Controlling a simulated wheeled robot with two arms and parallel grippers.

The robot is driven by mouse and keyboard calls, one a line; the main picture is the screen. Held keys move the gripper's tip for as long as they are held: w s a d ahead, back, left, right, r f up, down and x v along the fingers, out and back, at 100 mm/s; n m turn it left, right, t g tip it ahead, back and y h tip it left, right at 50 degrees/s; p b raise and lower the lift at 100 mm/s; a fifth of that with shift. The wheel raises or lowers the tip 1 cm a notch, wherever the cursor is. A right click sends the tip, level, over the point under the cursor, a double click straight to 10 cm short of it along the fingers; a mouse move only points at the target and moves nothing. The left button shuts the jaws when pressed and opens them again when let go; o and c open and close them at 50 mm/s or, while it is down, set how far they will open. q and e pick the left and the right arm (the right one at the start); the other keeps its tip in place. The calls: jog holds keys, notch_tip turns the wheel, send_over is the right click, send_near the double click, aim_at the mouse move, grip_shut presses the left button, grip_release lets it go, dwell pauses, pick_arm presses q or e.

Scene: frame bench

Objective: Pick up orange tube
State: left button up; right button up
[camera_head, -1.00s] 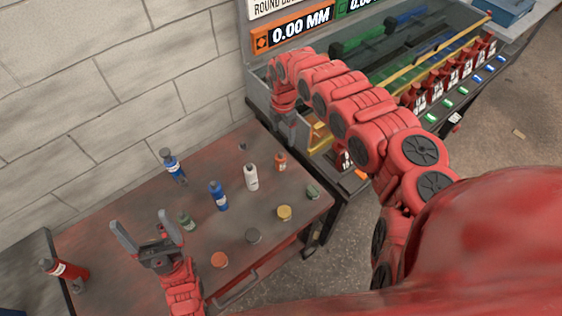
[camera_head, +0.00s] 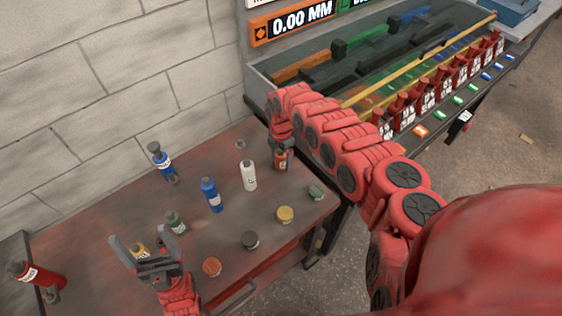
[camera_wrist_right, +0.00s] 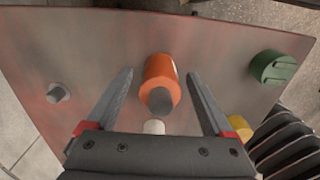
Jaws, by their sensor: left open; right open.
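The orange tube (camera_head: 282,160) stands near the far right edge of the bench (camera_head: 110,215). In the head view my right gripper (camera_head: 281,150) is directly over it and hides its top. In the right wrist view the orange tube (camera_wrist_right: 160,82) with its grey cap is between the two open fingers of my right gripper (camera_wrist_right: 158,88). Gaps show on both sides, so the fingers are apart from it. My left gripper (camera_head: 143,248) is open and empty above the front left of the bench, near a yellow bottle (camera_head: 141,250).
A green cap (camera_head: 316,192) and a yellow cap (camera_head: 286,214) lie to the right. A rack of red bottles (camera_head: 425,95) is at the back right.

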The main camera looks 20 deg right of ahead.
jog(key=shift+r, duration=0.15)
jog(key=c, duration=0.3)
grip_shut()
